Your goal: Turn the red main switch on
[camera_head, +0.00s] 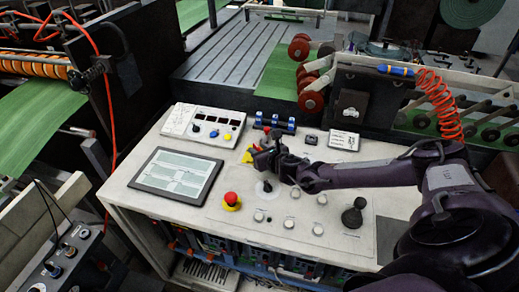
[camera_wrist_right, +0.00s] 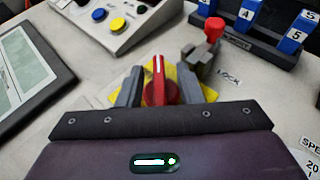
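The red main switch (camera_wrist_right: 158,82) has a red handle with a white line, on a round red base over a yellow plate (camera_wrist_right: 205,91). In the right wrist view the fingers of my right gripper (camera_wrist_right: 159,88) stand on either side of the handle, apart, with a gap visible on each side. In the head view my right gripper (camera_head: 256,155) is over the yellow plate, which shows only partly, and it mostly hides the switch. Beside the switch stands a grey latch with a red knob (camera_wrist_right: 213,29), near a LOCK label. My left gripper is not in view.
The console top (camera_head: 265,245) carries a tablet-like screen (camera_head: 176,176), a red emergency button (camera_head: 231,200), a small panel with coloured buttons (camera_head: 211,124), blue number blocks (camera_head: 274,122) and a black joystick (camera_head: 353,214). Green sheet (camera_head: 40,120) runs through machinery at left.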

